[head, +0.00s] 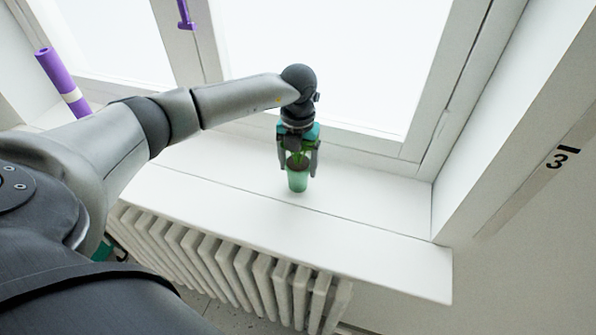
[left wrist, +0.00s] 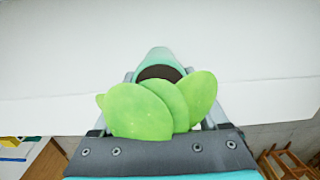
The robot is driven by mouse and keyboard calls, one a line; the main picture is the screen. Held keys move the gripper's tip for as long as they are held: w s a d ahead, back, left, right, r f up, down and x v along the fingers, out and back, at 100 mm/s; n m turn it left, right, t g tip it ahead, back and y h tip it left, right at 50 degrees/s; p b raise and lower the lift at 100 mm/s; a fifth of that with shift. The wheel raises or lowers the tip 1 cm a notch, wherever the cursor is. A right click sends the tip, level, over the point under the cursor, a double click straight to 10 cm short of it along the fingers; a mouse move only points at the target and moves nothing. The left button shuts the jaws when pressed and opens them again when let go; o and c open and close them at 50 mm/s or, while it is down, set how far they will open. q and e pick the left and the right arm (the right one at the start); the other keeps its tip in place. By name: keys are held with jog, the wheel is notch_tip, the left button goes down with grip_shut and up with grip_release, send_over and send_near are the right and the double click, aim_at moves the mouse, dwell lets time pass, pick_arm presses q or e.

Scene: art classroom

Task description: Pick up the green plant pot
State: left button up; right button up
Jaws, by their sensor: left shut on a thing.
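The green plant pot (head: 298,181) is at the white window sill in the head view, with dark soil and green leaves at its top. My left gripper (head: 298,170) reaches down over it, one finger on each side, and is shut on the pot. In the left wrist view the pot's pale green rim (left wrist: 158,56) and dark soil show behind large green leaves (left wrist: 150,105), which hide much of the pot and the fingers. I cannot tell whether the pot's base touches the sill. My right gripper is not in view.
The white sill (head: 370,235) is clear to the right of the pot. A window (head: 330,60) stands close behind, with a purple handle (head: 185,14). A ribbed radiator (head: 225,265) is below the sill. A wooden chair (left wrist: 288,160) shows in the left wrist view.

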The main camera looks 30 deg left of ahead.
pick_arm(q)
grip_shut()
jog(key=shift+r, duration=0.1)
